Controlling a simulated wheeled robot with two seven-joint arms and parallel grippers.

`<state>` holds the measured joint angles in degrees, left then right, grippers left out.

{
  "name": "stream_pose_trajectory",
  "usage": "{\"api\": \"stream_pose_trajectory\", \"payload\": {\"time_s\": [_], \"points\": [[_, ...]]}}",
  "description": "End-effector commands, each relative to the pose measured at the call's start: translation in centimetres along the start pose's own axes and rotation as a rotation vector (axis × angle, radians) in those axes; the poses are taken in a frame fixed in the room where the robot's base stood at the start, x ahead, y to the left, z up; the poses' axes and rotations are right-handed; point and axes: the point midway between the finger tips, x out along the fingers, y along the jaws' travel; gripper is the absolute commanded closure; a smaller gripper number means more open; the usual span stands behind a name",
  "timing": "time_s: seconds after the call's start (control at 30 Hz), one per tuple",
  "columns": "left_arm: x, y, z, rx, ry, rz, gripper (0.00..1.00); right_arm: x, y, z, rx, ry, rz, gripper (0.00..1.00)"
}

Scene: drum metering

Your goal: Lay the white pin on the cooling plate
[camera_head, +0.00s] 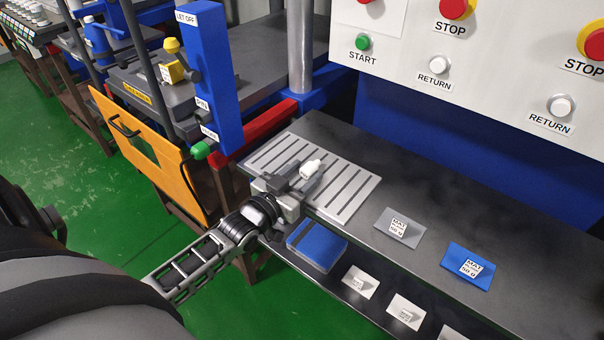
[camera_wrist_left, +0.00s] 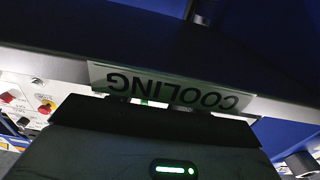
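The white pin (camera_head: 312,168) is at the fingertips of my left gripper (camera_head: 306,174) in the head view. The fingers look closed on it, and part of the pin is hidden between them. The cooling plate (camera_head: 352,201) is a pale slotted plate on the dark bench. My gripper is over the plate's front left part; I cannot tell whether the pin touches the plate. The left wrist view shows an upside-down COOLING sign (camera_wrist_left: 170,88) beyond the dark gripper body; fingertips and pin are hidden there. My right gripper is not in view.
A grey mat (camera_head: 399,228) and a blue mat (camera_head: 467,267) with labels lie to the right on the bench (camera_head: 440,212). A lower shelf holds a blue block (camera_head: 316,245) and white cards. A blue post (camera_head: 210,75) and an orange panel (camera_head: 150,150) stand to the left.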

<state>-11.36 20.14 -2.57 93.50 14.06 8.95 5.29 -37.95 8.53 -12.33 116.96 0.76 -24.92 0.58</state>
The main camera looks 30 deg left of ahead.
Motion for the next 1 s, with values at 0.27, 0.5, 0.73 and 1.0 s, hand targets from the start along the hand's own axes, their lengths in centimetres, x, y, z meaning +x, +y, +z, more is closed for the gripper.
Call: {"api": "stream_pose_trajectory", "payload": {"time_s": [0.27,0.5,0.73,1.0], "points": [[0.0,0.0,-0.1,0.000,0.000,0.000,0.51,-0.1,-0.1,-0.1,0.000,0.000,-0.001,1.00],[-2.3,0.0,-0.2,-0.001,-0.003,0.000,0.51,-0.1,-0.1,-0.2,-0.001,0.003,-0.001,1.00],[-7.4,0.0,-0.1,-0.001,-0.005,0.000,0.51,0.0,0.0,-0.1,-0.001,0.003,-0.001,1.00],[-11.3,0.0,-0.3,-0.001,-0.001,0.000,0.51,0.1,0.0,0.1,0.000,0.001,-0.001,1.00]]}}
